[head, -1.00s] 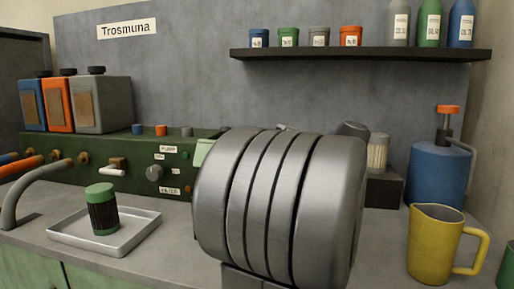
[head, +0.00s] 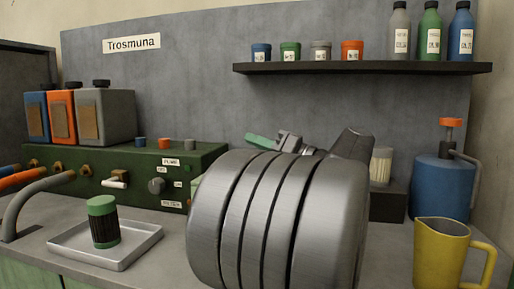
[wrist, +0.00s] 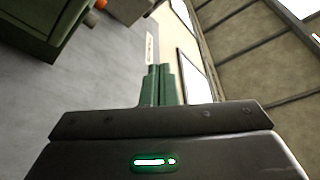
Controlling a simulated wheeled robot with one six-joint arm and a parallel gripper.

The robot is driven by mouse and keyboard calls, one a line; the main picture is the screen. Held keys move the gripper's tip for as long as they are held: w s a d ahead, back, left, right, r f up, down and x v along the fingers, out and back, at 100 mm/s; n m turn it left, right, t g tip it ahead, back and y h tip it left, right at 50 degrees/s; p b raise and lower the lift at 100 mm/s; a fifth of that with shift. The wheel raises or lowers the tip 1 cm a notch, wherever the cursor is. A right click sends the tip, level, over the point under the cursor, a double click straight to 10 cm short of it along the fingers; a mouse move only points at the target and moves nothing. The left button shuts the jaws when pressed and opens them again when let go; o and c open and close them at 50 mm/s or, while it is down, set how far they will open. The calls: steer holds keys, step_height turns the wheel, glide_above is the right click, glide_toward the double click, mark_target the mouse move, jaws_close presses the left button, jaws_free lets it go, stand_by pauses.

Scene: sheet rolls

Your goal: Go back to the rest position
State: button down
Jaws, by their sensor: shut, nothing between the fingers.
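My gripper (head: 252,139) shows in the head view just above my large grey arm links, in front of the grey back panel. Its green fingers point left, and my arm hides part of its body. In the wrist view, the two green fingers of my gripper (wrist: 158,72) lie side by side, shut, with nothing held. The wrist view looks past them at a pale wall and a grey surface.
A green pump unit (head: 125,165) stands left of my arm. A metal tray (head: 75,246) holds a green-capped filter (head: 103,222). A yellow jug (head: 440,255) and a blue oil can (head: 440,188) stand right. A dark shelf (head: 360,68) with cans and bottles hangs above.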

step_height(320, 180, up, 8)
steer(key=p, duration=0.2)
step_height(320, 180, down, 10)
steer(key=b, duration=0.2)
steer(key=shift+w, duration=0.25)
stand_by(0.4)
steer(key=shift+s+b, duration=0.1)
steer(key=shift+b, duration=0.4)
